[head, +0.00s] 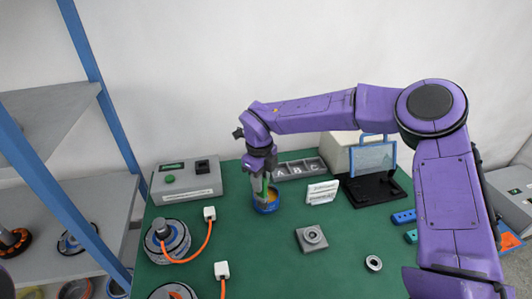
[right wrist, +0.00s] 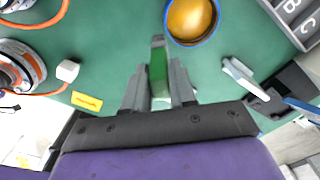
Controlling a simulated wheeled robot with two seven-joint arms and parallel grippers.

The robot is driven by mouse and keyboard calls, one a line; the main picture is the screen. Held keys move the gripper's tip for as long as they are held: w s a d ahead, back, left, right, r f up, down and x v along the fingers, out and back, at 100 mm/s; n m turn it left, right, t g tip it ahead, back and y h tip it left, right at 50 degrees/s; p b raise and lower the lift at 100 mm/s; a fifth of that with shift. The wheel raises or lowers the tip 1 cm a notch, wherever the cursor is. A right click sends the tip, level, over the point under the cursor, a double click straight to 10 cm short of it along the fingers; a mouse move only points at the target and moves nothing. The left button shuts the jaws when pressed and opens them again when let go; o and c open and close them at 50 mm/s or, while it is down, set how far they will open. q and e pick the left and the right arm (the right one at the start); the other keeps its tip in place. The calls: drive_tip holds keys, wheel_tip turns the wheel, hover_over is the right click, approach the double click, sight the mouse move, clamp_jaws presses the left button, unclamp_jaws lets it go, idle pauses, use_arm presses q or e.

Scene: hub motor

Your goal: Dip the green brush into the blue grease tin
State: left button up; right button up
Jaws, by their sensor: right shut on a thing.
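My right gripper (head: 259,190) is shut on the green brush (head: 265,187), just at the left side of the blue grease tin (head: 268,208). In the right wrist view the gripper's fingers (right wrist: 159,88) clasp the green brush handle (right wrist: 158,68), and its grey end (right wrist: 158,42) points toward the tin. The blue tin (right wrist: 217,22) is round and open, with smooth orange-yellow grease (right wrist: 190,17) inside. In that view the brush end appears beside the tin's lower left rim, not over the grease. Its height over the table is hard to tell. My left gripper is not in view.
The green table (head: 255,260) holds a grey letter tray (head: 298,170) behind the tin, a white card (head: 322,192) to its right and a grey block (head: 311,238) in front. Motor hubs (head: 167,241) with orange cables sit left. A grey control box (head: 186,181) stands back left.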

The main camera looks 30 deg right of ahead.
drive_tip(key=w+d+r+m+p, duration=0.1)
drive_tip(key=w+d+r+m, duration=0.1)
drive_tip(key=m, duration=1.1)
drive_tip(key=w+d+r+m+p, duration=0.1)
drive_tip(key=w+d+r+m, duration=0.15)
drive_tip(key=m, duration=1.05)
wheel_tip(320, 180, down, 5)
drive_tip(key=shift+a+r+b, duration=0.15)
drive_tip(key=shift+r+b, duration=0.05)
drive_tip(key=shift+b, duration=0.9)
wheel_tip(320, 180, down, 5)
drive_tip(key=b, duration=0.4)
drive_tip(key=shift+f+b, duration=0.1)
drive_tip(key=shift+b, duration=0.25)
